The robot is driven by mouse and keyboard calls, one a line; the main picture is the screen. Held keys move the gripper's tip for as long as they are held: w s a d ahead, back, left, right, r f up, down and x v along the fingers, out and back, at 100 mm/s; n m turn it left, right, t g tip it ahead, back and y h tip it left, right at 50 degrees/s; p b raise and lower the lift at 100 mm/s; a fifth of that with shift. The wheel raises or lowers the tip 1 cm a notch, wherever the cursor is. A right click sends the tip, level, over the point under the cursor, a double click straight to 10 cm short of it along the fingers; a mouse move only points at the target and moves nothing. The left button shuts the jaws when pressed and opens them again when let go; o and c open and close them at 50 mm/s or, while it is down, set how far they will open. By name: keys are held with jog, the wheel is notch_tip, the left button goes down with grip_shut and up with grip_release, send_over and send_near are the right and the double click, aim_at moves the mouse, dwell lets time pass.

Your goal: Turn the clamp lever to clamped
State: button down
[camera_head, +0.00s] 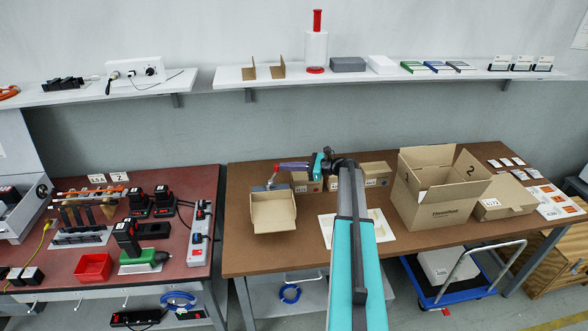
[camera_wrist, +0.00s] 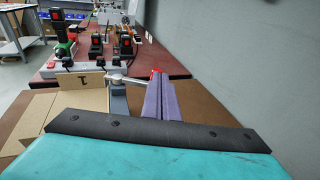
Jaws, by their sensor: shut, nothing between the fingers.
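The clamp (camera_head: 271,181) stands at the back left of the brown table, just behind an open cardboard box. In the wrist view its grey body (camera_wrist: 118,100) rises beside the box, and a thin metal lever (camera_wrist: 128,80) runs right from it towards my fingertips. A red knob (camera_wrist: 155,71) shows right at the fingertips. My gripper (camera_head: 279,166) has purple fingers pointing left over the clamp; they also fill the middle of the wrist view (camera_wrist: 158,82). The fingers are shut together and empty, beside or touching the red knob; I cannot tell which.
The open box (camera_head: 273,222) stands in front of the clamp. Small cartons (camera_head: 376,174) stand behind my arm, and a large box (camera_head: 436,200) is to the right. A red-topped bench (camera_head: 75,262) with tools lies left, across a gap. The wall is close behind.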

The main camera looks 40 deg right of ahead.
jog(key=shift+w+a+b, duration=0.25)
jog(key=shift+w+a, duration=0.15)
jog(key=shift+w, duration=0.45)
jog(key=shift+w+a+b, duration=0.2)
jog(key=shift+w+a, duration=0.15)
jog(key=shift+w, duration=0.5)
jog(key=s+d+r+b, duration=0.2)
jog(key=s+d, duration=0.2)
jog(key=d, duration=0.9)
jog(key=shift+s+b, duration=0.2)
jog(key=shift+b, duration=0.15)
jog(key=shift+r, duration=0.1)
